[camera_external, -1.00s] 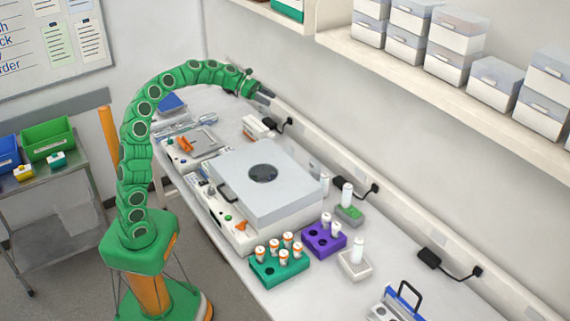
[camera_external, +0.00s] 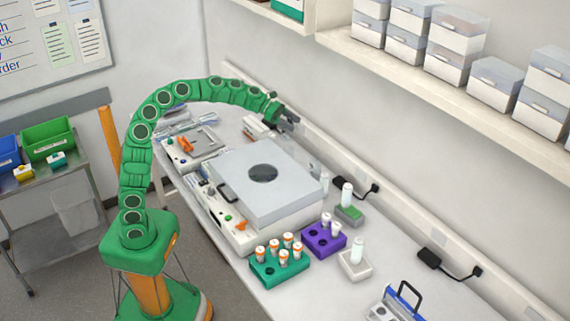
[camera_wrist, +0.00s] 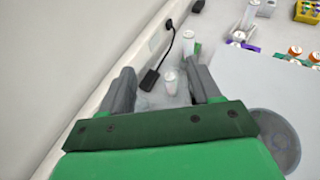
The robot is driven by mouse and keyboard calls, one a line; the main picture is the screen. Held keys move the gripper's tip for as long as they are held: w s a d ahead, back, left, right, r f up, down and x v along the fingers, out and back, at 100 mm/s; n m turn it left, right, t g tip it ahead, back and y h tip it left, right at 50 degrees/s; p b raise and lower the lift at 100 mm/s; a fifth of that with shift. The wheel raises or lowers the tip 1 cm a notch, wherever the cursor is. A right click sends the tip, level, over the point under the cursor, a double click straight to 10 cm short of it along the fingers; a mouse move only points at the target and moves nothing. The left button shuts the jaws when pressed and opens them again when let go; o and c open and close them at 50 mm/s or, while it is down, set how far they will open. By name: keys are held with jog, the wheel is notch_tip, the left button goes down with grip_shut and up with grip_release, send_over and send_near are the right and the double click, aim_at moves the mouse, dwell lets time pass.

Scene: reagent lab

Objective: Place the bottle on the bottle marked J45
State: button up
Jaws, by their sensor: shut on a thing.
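My gripper (camera_external: 291,121) is raised over the back of the bench, near the wall, right of the lidded machine's far corner. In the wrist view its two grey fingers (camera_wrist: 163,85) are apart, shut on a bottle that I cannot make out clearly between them. Another white bottle (camera_external: 347,194) stands on a grey-green block, and one (camera_external: 358,250) on a white block. No J45 label is readable.
The grey-lidded machine (camera_external: 230,185) takes up the bench middle. A purple rack (camera_external: 318,238) and a green rack (camera_external: 266,270) hold vials. A black adapter (camera_wrist: 149,79) with its cable lies by the wall. A shelf with boxes (camera_external: 495,80) hangs above.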

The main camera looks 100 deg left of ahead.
jog(key=shift+w+a+f, duration=1.3)
jog(key=shift+w+f, duration=0.65)
jog(key=shift+f, duration=0.25)
jog(key=shift+w+a+f, duration=1.25)
jog(key=shift+w+f, duration=0.65)
jog(key=shift+f, duration=0.35)
jog(key=shift+w+a+f, duration=1.3)
jog(key=shift+w+f, duration=0.65)
jog(key=shift+f, duration=0.25)
jog(key=shift+f, duration=0.1)
jog(key=o, duration=1.1)
jog(key=shift+c, duration=0.2)
jog(key=shift+s+a+r, duration=0.1)
jog(key=shift+s+r, duration=0.2)
jog(key=v, duration=1.1)
jog(key=shift+s, duration=0.15)
